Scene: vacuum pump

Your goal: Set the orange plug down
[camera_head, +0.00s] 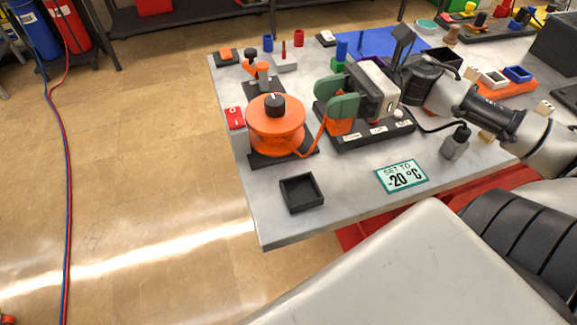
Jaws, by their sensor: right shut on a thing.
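The orange plug (341,127) is at the left end of a black panel (372,136) with small labels and a white knob. An orange cord (321,137) runs from it to the round orange unit with a black knob (275,124). My right gripper (340,105), with green fingers, reaches in from the right and is shut on the plug. The fingers hide the plug's upper part. I cannot tell whether the plug touches the panel. My left gripper is not in view.
A small black square tray (302,192) and a "SET TO -20 °C" card (402,176) lie near the grey table's (350,204) front edge. A red switch (235,118) is at the left edge. Bare table lies between tray and card.

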